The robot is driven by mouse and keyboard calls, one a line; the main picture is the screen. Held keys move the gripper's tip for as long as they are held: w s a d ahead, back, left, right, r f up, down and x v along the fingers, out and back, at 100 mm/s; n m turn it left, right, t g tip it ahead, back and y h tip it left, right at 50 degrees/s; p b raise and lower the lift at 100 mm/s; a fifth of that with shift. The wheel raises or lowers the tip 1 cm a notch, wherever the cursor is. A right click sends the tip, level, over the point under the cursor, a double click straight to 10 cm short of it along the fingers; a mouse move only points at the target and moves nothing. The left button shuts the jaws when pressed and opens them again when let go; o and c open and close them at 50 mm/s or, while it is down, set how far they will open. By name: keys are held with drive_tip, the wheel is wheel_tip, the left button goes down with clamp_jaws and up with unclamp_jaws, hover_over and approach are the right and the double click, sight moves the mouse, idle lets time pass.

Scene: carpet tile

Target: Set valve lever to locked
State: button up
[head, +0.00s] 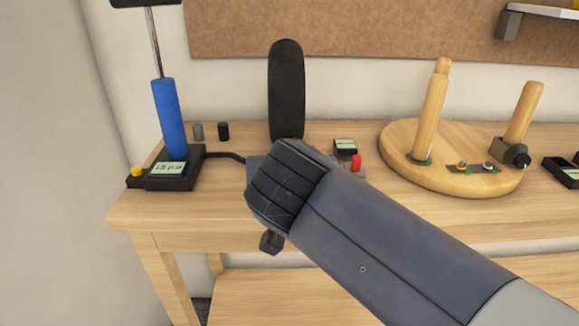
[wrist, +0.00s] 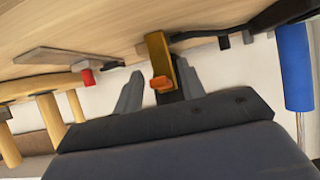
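An orange-yellow lever-like part (wrist: 158,52) with a brighter orange tab shows in the wrist view, which appears upside down. I take it to be the valve lever. My gripper (wrist: 157,70) has its two grey fingers apart, one on each side of this part. I cannot tell whether they touch it. In the head view my forearm and wrist hide the orange part and my fingertips. A tall black rounded upright (head: 287,88) stands just behind my wrist; its base is hidden. No locked or unlocked marking is readable.
A blue-handled tool (head: 167,118) stands on a black base with a display at left. A red button (head: 356,162) and small display (head: 345,146) sit to the right. A round wooden board (head: 397,164) with pegs stands further right. The bench's front left (head: 165,207) is clear.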

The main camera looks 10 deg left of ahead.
drive_tip(key=p+v, duration=0.2)
drive_tip(key=v, duration=0.8)
drive_tip(key=shift+s+r, duration=0.2)
drive_tip(key=shift+s, duration=0.15)
drive_tip(key=shift+w, duration=0.1)
drive_tip(key=b+x, duration=0.1)
drive_tip(key=x, duration=0.9)
drive_tip(key=shift+w+f+b, duration=0.15)
drive_tip(key=shift+w+b, duration=0.1)
drive_tip(key=shift+b, duration=0.15)
